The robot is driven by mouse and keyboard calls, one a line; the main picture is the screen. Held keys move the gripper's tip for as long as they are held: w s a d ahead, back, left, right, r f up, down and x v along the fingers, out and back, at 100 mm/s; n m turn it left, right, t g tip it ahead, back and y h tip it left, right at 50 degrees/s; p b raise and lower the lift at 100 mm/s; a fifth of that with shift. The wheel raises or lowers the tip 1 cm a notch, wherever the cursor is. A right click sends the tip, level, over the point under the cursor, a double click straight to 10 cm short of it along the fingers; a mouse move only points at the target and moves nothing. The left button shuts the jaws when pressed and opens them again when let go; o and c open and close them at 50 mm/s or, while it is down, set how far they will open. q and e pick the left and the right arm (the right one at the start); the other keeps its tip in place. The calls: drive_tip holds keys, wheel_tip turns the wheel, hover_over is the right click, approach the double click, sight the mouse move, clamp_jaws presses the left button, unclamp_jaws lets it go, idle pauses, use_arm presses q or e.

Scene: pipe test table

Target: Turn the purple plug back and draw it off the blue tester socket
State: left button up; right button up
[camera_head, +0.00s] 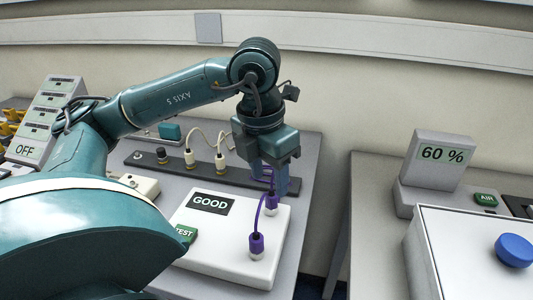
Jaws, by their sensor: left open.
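The white tester box (200,245) lies on the left table, with a dark display reading GOOD (210,204) and a green TEST button (186,233). Two purple plugs stand upright on its right side: a near one (257,244) and a far one (271,203), each with a thin purple cable. My left gripper (279,184) points down, open, just above or around the far plug and its cable; whether it touches them I cannot tell. No blue socket colour shows clearly at either plug. My right gripper is not in view.
Behind the tester, a dark strip (200,172) carries several plugs with cream cables. A panel reading OFF (38,125) stands at the left. Across a gap, the right table holds a 60 % display (441,155) and a white box with a blue knob (515,250).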

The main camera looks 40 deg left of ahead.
sight(272, 195)
use_arm(q)
drive_tip(key=f, duration=0.6)
drive_tip(key=shift+w, duration=0.35)
clamp_jaws()
drive_tip(key=shift+d+n+b, duration=0.1)
drive_tip(key=shift+n+b, duration=0.3)
drive_tip(key=shift+n, duration=0.6)
drive_tip(key=n, duration=0.3)
drive_tip(key=shift+y, duration=0.3)
drive_tip(key=shift+n, duration=0.6)
drive_tip(key=n, duration=0.4)
drive_tip(key=shift+n, duration=0.3)
